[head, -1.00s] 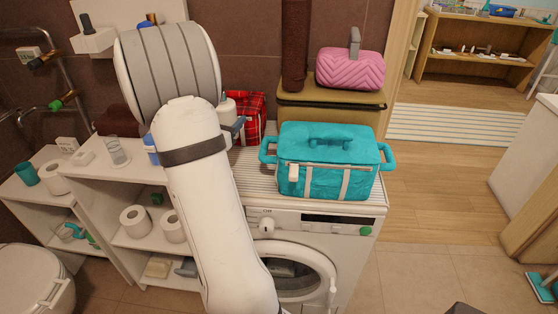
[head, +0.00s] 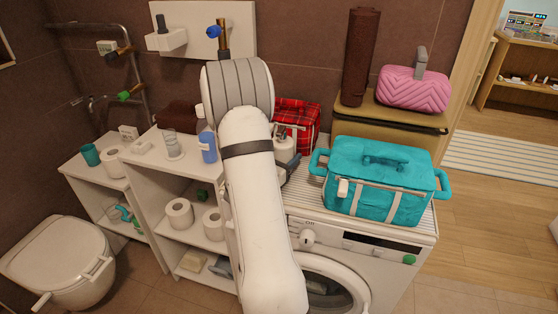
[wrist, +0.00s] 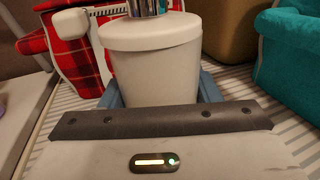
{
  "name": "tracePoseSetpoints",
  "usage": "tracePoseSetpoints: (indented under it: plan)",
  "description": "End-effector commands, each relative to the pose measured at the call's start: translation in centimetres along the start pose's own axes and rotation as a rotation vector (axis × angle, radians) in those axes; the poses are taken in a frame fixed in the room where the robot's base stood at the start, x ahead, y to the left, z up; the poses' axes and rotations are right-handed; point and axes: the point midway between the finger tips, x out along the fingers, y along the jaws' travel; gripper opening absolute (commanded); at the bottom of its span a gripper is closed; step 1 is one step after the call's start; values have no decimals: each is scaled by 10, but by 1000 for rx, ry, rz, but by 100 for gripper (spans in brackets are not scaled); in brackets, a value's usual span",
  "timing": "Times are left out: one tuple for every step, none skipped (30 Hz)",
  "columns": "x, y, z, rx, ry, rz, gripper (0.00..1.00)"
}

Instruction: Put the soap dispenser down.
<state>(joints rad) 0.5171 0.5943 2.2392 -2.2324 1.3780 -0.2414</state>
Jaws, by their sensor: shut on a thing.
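The soap dispenser is a white, slightly tapered cup (wrist: 152,66) with a chrome top cut off by the upper edge of the wrist view. In the head view the dispenser (head: 284,148) shows partly, behind my arm and left of the teal bag. My gripper (wrist: 160,93) is shut on it, with one blue finger on each side of its lower body. In the head view my gripper (head: 291,172) is partly hidden by my arm. The dispenser looks upright, over or on the ribbed top of the washing machine (head: 312,182). Its base is hidden, so contact cannot be told.
A teal bag (head: 375,185) stands close on the right. A red plaid bag (head: 298,118) with a white object before it (wrist: 70,25) is just behind. A white shelf (head: 180,158) with a blue bottle (head: 208,148) is at left. Bare ribbed surface shows around the gripper.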

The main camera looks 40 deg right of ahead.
Motion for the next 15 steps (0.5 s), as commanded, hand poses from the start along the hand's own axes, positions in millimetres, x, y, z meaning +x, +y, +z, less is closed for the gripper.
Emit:
tracePoseSetpoints:
  plan:
    - [0,0,1,1,-1,0,0]
    - [0,0,1,1,-1,0,0]
    - [0,0,0,1,-1,-1,0]
    - [0,0,0,1,-1,-1,0]
    - [0,0,-2,1,-1,-1,0]
    - [0,0,-3,1,-1,-1,0]
    - [0,0,-4,1,-1,-1,0]
    - [0,0,-3,0,0,-1,58]
    - [0,0,-3,0,0,-1,62]
    - [0,0,-3,0,0,-1,64]
    - [0,0,-3,0,0,-1,66]
    - [0,0,-3,0,0,-1,70]
    - [0,-1,-3,0,0,-1,72]
    - [0,-1,-3,0,0,-1,75]
    - [0,-1,-3,0,0,-1,78]
